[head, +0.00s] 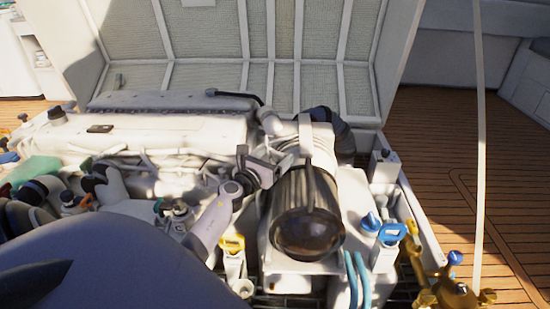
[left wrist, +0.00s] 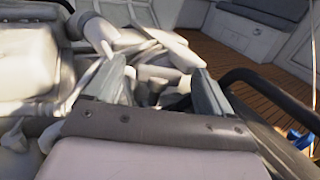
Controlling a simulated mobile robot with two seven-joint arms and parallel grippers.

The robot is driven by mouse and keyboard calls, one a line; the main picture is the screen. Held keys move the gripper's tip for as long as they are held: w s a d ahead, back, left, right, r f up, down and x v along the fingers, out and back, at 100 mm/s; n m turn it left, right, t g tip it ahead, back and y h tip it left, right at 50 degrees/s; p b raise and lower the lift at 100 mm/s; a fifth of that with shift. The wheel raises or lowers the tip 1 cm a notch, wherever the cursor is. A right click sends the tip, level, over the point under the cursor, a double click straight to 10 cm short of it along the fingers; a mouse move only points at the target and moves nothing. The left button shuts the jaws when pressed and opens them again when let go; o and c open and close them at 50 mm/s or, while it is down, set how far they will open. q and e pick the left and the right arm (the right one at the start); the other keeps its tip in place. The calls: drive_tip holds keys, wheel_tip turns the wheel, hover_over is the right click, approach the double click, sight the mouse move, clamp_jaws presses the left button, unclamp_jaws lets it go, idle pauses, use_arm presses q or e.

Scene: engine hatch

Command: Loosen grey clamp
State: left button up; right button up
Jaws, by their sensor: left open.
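My left gripper (head: 270,170) is beside the left side of the dark ribbed cylinder (head: 304,210) on the engine, near the pale pipework above it. In the left wrist view my left gripper (left wrist: 160,92) has its two grey fingers spread wide. Small dark and grey parts show between and beyond the fingers, blurred. I cannot clearly pick out the grey clamp among them, and I cannot tell whether either finger touches anything. My right gripper is in neither view.
The white engine (head: 165,128) fills the left and middle of the bay. The raised hatch lid (head: 225,45) stands behind it. A blue-handled valve (head: 391,233), a yellow-handled part (head: 232,243) and brass fittings (head: 455,292) are in front. Wooden deck (head: 450,140) is clear at right.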

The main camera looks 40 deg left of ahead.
use_arm(q)
drive_tip(key=shift+w+a, duration=0.1)
drive_tip(key=shift+w, duration=0.35)
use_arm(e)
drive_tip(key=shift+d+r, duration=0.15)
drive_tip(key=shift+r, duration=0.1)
use_arm(q)
drive_tip(key=c, duration=1.1)
drive_tip(key=shift+o, duration=0.2)
drive_tip(key=shift+r+n+y+p, duration=0.15)
drive_tip(key=shift+n+y+p, duration=0.15)
drive_tip(key=shift+y+p, duration=0.1)
drive_tip(key=shift+n+g+y+p, duration=0.4)
drive_tip(key=shift+n+y+p, duration=0.15)
drive_tip(key=shift+y, duration=0.35)
drive_tip(key=shift+d+n+g+y, duration=0.2)
drive_tip(key=shift+n+g+y, duration=0.2)
drive_tip(key=shift+n+y, duration=0.4)
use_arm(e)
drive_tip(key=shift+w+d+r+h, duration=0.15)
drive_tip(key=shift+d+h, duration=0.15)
use_arm(q)
drive_tip(key=o, duration=1.1)
drive_tip(key=shift+c, duration=0.2)
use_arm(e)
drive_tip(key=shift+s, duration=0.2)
